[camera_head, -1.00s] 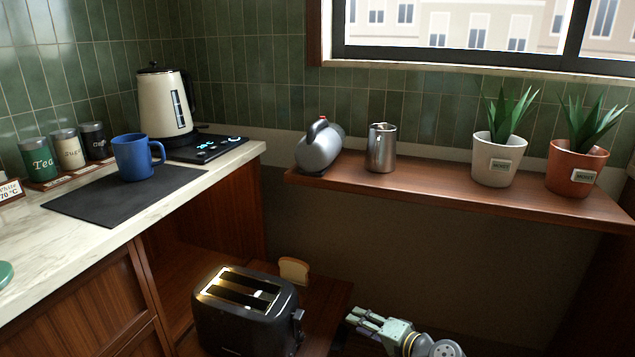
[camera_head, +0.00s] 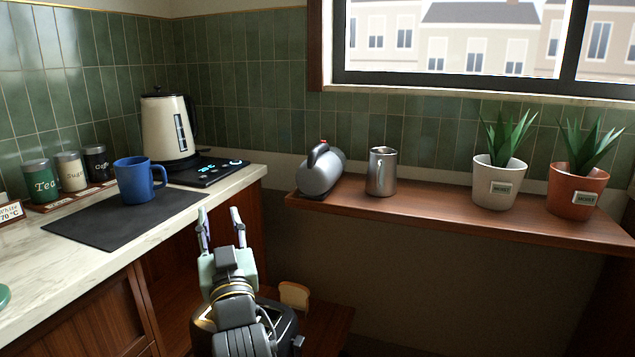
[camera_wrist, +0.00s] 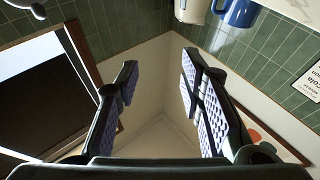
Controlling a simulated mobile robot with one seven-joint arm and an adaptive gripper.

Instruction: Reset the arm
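My gripper (camera_head: 221,228) is raised in front of the counter, fingers pointing up, above the dark toaster (camera_head: 272,322), which my arm partly hides. In the wrist view my gripper (camera_wrist: 163,90) shows two fingers with purple pads spread wide apart and nothing between them. The gripper is open and empty. It touches no object that I can see.
A blue mug (camera_head: 137,181) stands on a dark mat (camera_head: 95,226) on the left counter, near a cream kettle (camera_head: 167,128). Bread (camera_head: 294,294) shows beside the toaster.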

